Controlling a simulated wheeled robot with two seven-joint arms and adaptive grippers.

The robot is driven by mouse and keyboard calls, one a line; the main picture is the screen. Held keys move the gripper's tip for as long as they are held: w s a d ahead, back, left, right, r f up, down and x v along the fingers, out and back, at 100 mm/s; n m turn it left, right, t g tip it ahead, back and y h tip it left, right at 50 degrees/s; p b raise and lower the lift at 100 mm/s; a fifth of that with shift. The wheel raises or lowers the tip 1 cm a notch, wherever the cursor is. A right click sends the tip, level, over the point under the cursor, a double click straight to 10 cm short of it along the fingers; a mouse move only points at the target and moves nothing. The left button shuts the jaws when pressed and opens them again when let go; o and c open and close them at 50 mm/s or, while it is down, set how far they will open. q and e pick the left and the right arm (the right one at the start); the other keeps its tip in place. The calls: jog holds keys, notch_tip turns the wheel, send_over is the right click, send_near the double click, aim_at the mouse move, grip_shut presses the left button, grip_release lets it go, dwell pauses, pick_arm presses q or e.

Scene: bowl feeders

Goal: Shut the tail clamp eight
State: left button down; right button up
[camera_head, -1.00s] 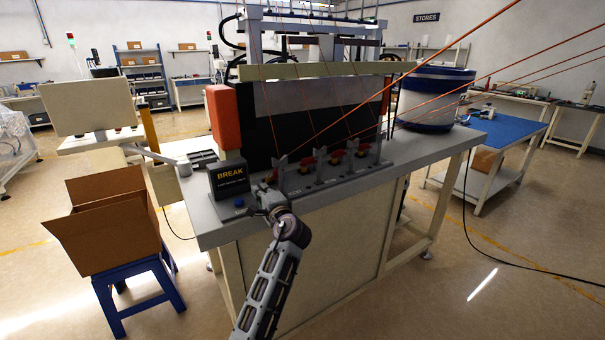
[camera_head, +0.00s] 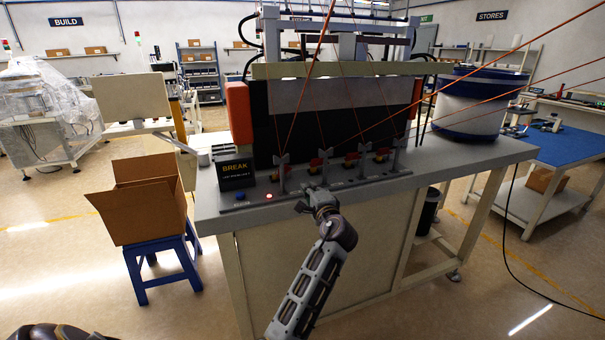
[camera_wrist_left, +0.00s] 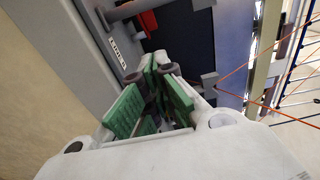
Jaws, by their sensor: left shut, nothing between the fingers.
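Several small clamps with grey uprights and red parts stand in a row along the front of the bench (camera_head: 440,165). The leftmost clamp (camera_head: 283,174) and the one to its right (camera_head: 318,164) are nearest my left gripper (camera_head: 308,199). I cannot read which is number eight. My left gripper is at the bench's front edge, in front of these two clamps. Its green-padded fingers (camera_wrist_left: 157,90) are shut and empty in the left wrist view. A grey post with a red part (camera_wrist_left: 148,21) shows beyond them, beside a small label (camera_wrist_left: 117,50).
Orange lines (camera_head: 430,103) run over the bench from the upper right. A BREAK sign (camera_head: 237,172), blue button (camera_head: 240,195) and lit red lamp (camera_head: 268,196) are at its left end. A cardboard box (camera_head: 150,205) on a blue stool (camera_head: 165,262) stands left.

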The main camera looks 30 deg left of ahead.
pick_arm(q)
jog(key=shift+w+d, duration=0.1)
jog(key=shift+d, duration=0.1)
pick_arm(e)
jog(key=shift+w+d, duration=0.1)
jog(key=shift+d, duration=0.1)
pick_arm(q)
jog(key=shift+a, duration=0.1)
jog(key=x, duration=0.9)
jog(key=shift+w+a, duration=0.2)
jog(key=a+p, duration=0.1)
jog(key=a, duration=0.1)
jog(key=shift+w+a, duration=0.1)
jog(key=shift+a, duration=1)
pick_arm(e)
jog(key=shift+s+d, duration=0.4)
jog(key=shift+s, duration=0.25)
jog(key=shift+s+d, duration=0.4)
jog(key=shift+s, duration=0.2)
jog(key=shift+w, duration=0.2)
